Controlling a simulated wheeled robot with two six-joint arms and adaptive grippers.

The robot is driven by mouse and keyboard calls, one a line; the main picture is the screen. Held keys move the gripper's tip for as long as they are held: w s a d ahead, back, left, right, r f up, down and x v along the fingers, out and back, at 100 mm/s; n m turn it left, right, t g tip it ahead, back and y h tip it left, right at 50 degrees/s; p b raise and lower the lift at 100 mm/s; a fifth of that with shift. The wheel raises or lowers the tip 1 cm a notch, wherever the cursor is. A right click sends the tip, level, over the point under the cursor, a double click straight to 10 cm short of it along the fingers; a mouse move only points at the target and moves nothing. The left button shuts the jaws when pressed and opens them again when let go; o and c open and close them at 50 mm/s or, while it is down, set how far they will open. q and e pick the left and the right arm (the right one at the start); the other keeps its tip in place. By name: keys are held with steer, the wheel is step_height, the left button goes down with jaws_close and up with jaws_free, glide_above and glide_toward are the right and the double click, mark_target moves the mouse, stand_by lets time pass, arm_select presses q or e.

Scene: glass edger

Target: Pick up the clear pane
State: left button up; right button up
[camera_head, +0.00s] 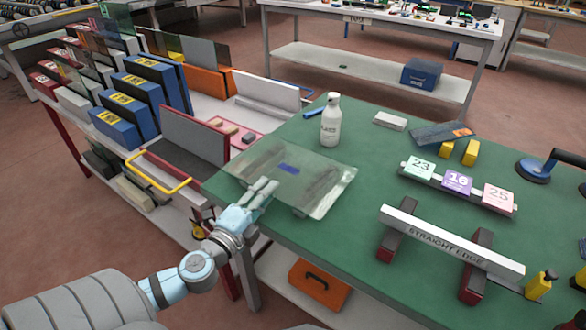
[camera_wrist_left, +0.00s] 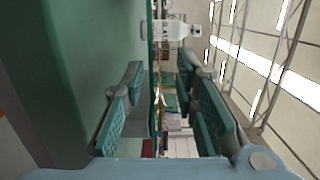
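The clear pane (camera_head: 335,178) lies flat at the left end of the green table, with a small blue mark (camera_head: 289,169) near its middle. Two grey strips show through or beneath it. My left gripper (camera_head: 266,190) is at the pane's near edge, its fingers reaching past that edge. In the left wrist view the gripper (camera_wrist_left: 158,108) is open, with a wide gap between its green-padded fingers. A thin edge-on line, which looks like the pane, runs between them; I see no finger pressed on it. My right gripper is not in view.
A white bottle (camera_head: 331,121) stands just behind the pane. The straight edge (camera_head: 450,240) on its blocks and numbered tags (camera_head: 457,183) lie to the right on the green table (camera_head: 365,250). A rack of blue-framed and other panels (camera_head: 135,95) stands left. The table between pane and straight edge is clear.

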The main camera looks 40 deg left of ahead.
mark_target(284, 175)
arm_select(q)
steer(key=w, duration=0.2)
steer(key=shift+w+a, duration=0.3)
steer(key=shift+a, duration=0.1)
steer(key=w, duration=0.2)
steer(key=w+p, duration=0.1)
steer(key=w, duration=0.3)
steer(key=shift+f, duration=0.4)
jaws_close()
